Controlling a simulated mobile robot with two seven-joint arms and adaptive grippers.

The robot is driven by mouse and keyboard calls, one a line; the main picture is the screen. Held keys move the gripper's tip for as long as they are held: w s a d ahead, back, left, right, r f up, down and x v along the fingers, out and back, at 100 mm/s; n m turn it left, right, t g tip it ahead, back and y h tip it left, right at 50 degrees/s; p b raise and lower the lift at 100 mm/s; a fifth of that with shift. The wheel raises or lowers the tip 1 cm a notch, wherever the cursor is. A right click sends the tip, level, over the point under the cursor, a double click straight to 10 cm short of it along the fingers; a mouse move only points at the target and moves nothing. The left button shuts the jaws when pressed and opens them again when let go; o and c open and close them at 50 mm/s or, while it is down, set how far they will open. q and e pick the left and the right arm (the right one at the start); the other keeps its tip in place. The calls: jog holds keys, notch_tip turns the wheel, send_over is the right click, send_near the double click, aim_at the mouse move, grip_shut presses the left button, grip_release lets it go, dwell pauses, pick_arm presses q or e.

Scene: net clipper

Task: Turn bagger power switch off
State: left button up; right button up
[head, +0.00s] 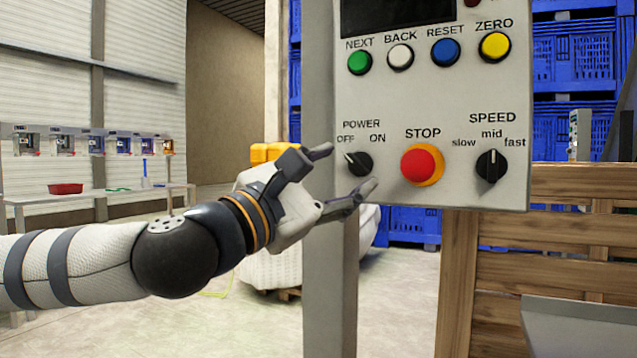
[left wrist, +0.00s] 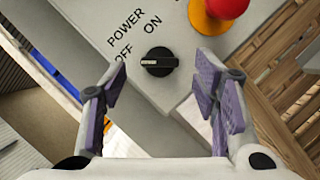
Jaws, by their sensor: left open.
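The control panel (head: 430,110) is a light grey box on a post. Its black POWER knob (head: 358,164) sits under the OFF and ON labels, with its pointer mark turned to the upper left, toward OFF. The knob also shows in the left wrist view (left wrist: 159,62), ahead of the fingers and between them. My left gripper (head: 347,168) is open and empty, with one finger above and one below the knob's level. I cannot tell whether either finger touches the knob. My right gripper is not in view.
Right of the knob are the red STOP button (head: 422,164) and the black SPEED knob (head: 491,165). Green, white, blue and yellow buttons (head: 428,54) run above. Wooden boards (head: 545,240) and blue crates (head: 572,70) stand behind. The floor at lower left is clear.

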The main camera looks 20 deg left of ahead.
pick_arm(q)
jog(key=v, duration=0.9)
jog(key=shift+s, duration=0.25)
